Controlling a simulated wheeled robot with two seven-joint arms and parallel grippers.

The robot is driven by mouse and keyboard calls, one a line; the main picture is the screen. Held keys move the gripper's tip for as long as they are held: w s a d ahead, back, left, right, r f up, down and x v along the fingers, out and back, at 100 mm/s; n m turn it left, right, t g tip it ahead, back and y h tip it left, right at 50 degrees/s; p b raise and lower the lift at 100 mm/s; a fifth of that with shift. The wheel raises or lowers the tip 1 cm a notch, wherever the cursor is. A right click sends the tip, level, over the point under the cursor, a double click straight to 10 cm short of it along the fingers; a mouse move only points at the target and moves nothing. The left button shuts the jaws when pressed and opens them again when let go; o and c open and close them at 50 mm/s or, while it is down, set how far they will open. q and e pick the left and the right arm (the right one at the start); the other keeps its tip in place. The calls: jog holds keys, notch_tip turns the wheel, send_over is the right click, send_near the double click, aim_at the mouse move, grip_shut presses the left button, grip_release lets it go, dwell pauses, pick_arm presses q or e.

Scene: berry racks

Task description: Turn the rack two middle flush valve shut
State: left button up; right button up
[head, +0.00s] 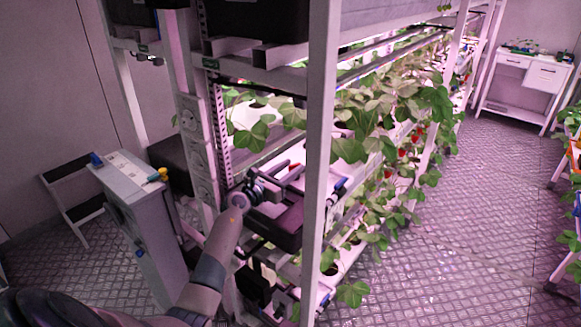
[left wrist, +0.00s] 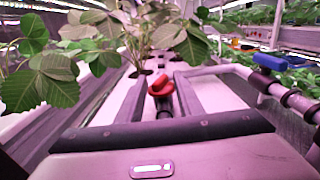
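My left gripper (head: 287,178) reaches into the end of the near rack at its middle level. In the left wrist view, its two grey fingers (left wrist: 159,100) are apart. A red valve handle (left wrist: 160,87) on a dark stem shows between them, with space on both sides; contact is not clear. The red handle also shows small in the head view (head: 293,167). To the right of the fingers, a blue valve handle (left wrist: 270,62) sits on a pale pipe; blue also shows in the head view (head: 340,183). No label is readable. My right gripper is not in view.
A white rack post (head: 320,130) stands just right of the left gripper. Leafy strawberry plants (head: 385,120) hang along the rack. A grey cabinet (head: 140,195) with blue and yellow knobs stands at the left. The aisle floor (head: 470,240) at the right is clear.

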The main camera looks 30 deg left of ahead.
pick_arm(q)
grip_shut()
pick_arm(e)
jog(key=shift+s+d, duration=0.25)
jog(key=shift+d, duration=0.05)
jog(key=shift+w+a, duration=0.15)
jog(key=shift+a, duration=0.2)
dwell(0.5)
pick_arm(q)
grip_release()
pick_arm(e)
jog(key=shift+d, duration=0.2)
pick_arm(q)
jog(key=shift+s, duration=0.1)
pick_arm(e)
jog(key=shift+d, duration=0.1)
